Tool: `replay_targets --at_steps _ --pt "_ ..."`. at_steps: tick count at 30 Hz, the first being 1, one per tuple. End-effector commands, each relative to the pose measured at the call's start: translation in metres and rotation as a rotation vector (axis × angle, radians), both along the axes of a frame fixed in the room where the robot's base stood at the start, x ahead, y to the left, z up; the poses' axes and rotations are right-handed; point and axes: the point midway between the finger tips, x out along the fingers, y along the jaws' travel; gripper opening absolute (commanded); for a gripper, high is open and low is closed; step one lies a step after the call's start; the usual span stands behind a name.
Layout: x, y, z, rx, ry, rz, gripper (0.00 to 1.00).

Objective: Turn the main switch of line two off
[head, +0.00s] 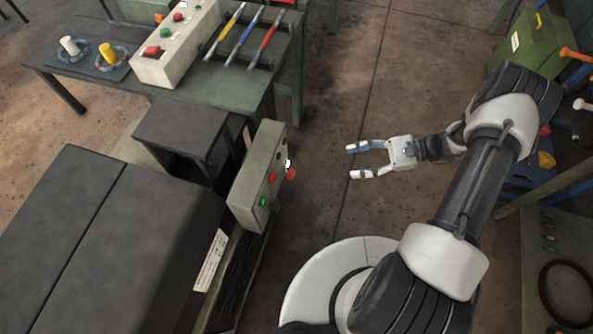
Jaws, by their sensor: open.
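A grey-green control box (253,172) stands upright in the middle, its button face turned right. It carries a small white knob (288,163), a red part (291,174) sticking out, and red and green buttons (264,202) lower down. A second, pale control box (163,60) with red and green buttons and a small white part on top stands on the table at the back. I cannot tell which box belongs to line two, and I cannot read the switch positions. My gripper (353,161) is open and empty, pointing left, apart from the middle box.
A dark machine housing (80,240) fills the lower left. The green table (235,85) holds yellow, blue and red-handled tools and two knobs on rings. A green case (530,45) and a shelf stand at the right. The floor between box and gripper is clear.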

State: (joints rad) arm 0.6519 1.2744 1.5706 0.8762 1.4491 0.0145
Motion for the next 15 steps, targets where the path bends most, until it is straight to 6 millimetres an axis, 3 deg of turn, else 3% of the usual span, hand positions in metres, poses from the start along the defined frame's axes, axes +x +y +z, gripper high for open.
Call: replay_targets --at_steps 1,6,10,15 --pt "-0.006 -0.001 -0.024 0.059 0.037 -0.058 0.5" --pt "-0.022 0.002 -0.083 0.215 0.113 -0.225 0.5" --pt "-0.032 0.006 -0.111 0.293 0.145 -0.315 0.5" --pt "-0.038 0.012 -0.127 0.339 0.163 -0.367 0.5"
